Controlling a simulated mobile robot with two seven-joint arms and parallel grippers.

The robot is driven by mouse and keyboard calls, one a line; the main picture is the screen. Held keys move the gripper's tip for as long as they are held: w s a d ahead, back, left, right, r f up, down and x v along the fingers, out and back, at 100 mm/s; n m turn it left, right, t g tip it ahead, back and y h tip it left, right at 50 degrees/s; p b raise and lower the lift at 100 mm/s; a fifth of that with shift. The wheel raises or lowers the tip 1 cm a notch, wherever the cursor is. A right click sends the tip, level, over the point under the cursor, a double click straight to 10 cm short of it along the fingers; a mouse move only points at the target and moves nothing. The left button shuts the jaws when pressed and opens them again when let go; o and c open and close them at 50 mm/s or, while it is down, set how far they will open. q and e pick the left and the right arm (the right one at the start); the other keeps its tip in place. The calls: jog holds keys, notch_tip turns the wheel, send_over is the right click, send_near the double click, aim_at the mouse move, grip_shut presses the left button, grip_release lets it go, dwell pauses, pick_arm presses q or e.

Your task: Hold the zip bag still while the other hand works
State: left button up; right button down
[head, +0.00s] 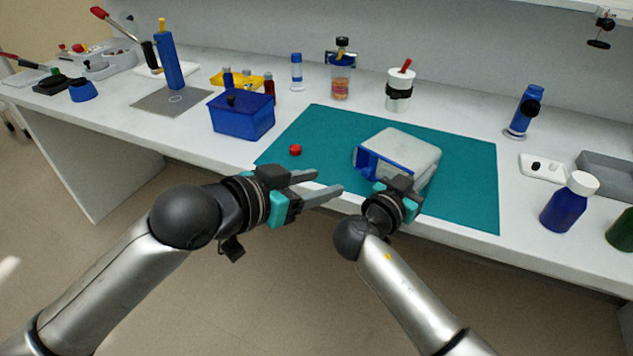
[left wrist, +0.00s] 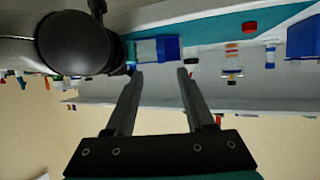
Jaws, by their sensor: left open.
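The zip bag, a pale grey block-like shape with a blue edge (head: 410,148), rests on the teal mat (head: 470,185) in the head view. It also shows in the left wrist view (left wrist: 147,50). My left gripper (head: 328,182) is open and empty in front of the mat's near edge, left of the bag and apart from it. My right gripper (head: 399,185) is at the bag's near side. Its fingertips are hard to make out against the bag, so I cannot tell whether it grips it.
A small red cap (head: 295,150) lies on the mat left of the bag. A blue box (head: 242,118) stands left of the mat. A blue bottle with a white cap (head: 568,203) stands at the right. A white jar (head: 399,90) stands behind the mat.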

aim_at(369, 167)
pick_arm(q)
jog(key=shift+w+f, duration=0.1)
jog(key=shift+w, duration=0.1)
jog(key=shift+c, duration=1.3)
jog(key=w+f+n+g, duration=0.1)
jog(key=w, duration=0.1)
jog(key=w+a+f+n+g, duration=0.1)
jog(key=w, duration=0.1)
jog(key=w+f, duration=0.1)
jog(key=shift+w+a+f+n+g+y, duration=0.15)
jog(key=shift+w+a+n+g+y, duration=0.25)
grip_shut()
jog(key=w+a+n+g+h, duration=0.3)
jog(key=w+a+n+h, duration=0.1)
jog(key=a+n+h, duration=0.25)
jog(key=shift+n+h, duration=0.45)
jog(key=x, duration=1)
jog(key=shift+s+d, duration=0.15)
jog(key=shift+d, duration=0.2)
jog(key=shift+s+d+f, duration=0.2)
jog(key=shift+s+d, duration=0.25)
jog(key=shift+d, duration=0.4)
jog(key=shift+s+d+f, duration=0.15)
jog(key=shift+s+d, duration=0.45)
jog(key=shift+d, duration=0.3)
